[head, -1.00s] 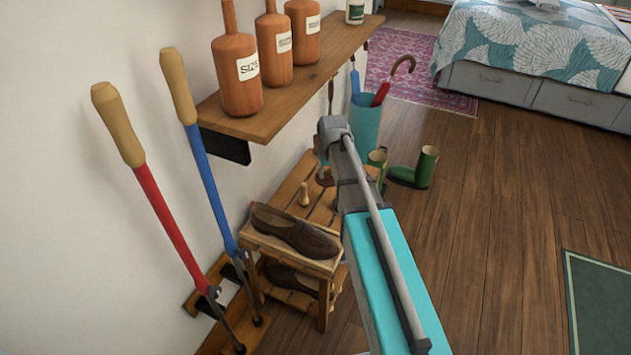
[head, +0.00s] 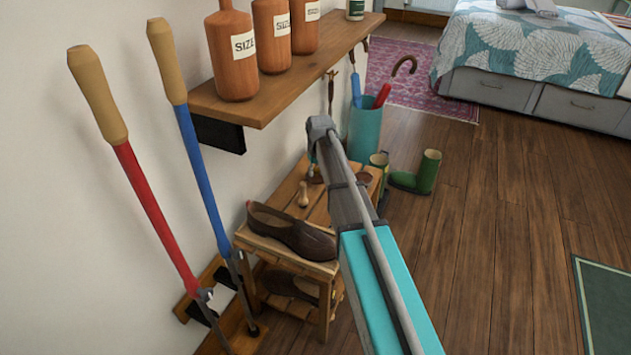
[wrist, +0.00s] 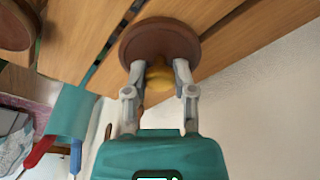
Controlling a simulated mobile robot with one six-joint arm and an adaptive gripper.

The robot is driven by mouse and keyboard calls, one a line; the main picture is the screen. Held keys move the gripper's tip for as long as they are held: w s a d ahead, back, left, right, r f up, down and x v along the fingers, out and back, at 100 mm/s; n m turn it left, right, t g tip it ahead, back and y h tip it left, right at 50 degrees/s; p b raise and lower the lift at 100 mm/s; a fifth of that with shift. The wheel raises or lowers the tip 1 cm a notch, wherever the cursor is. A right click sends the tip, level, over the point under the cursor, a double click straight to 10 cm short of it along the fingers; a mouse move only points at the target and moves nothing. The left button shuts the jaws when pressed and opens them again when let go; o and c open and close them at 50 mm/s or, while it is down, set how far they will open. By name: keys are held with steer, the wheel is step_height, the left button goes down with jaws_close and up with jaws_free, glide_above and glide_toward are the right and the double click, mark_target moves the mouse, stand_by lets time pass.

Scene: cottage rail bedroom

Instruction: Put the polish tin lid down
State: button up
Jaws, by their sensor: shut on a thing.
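The polish tin lid appears as a round brown disc (wrist: 160,32) with a yellow knob in the wrist view. My gripper (wrist: 160,75) is shut on the knob, with one finger on each side. The disc is over the wooden slats of the bench (wrist: 75,22), near the wall; whether it touches them I cannot tell. Another round brown thing (wrist: 15,25), perhaps the polish tin, is cut off at the upper left. In the head view my arm hides most of the gripper and lid.
A brown shoe (head: 290,232) and a small wooden peg-like piece (head: 303,194) are on the bench. A wall shelf (head: 270,85) with bottles overhangs nearby. A teal umbrella stand (head: 364,130) and green boots (head: 425,172) stand beyond. Open floor lies to the right.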

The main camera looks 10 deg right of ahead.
mark_target(316, 178)
stand_by(0.3)
steer(key=shift+w+f+b, duration=0.45)
steer(key=shift+f+b, duration=0.35)
steer(key=shift+a+f+b, duration=0.1)
steer(key=shift+f+b, duration=1.1)
steer(key=shift+f, duration=0.2)
steer(key=o, duration=0.8)
steer(key=shift+r, duration=0.1)
steer(key=shift+o, duration=0.2)
steer(key=r+p, duration=0.4)
steer(key=s+r+p, duration=0.1)
steer(key=r+p, duration=0.7)
steer(key=shift+s, duration=0.4)
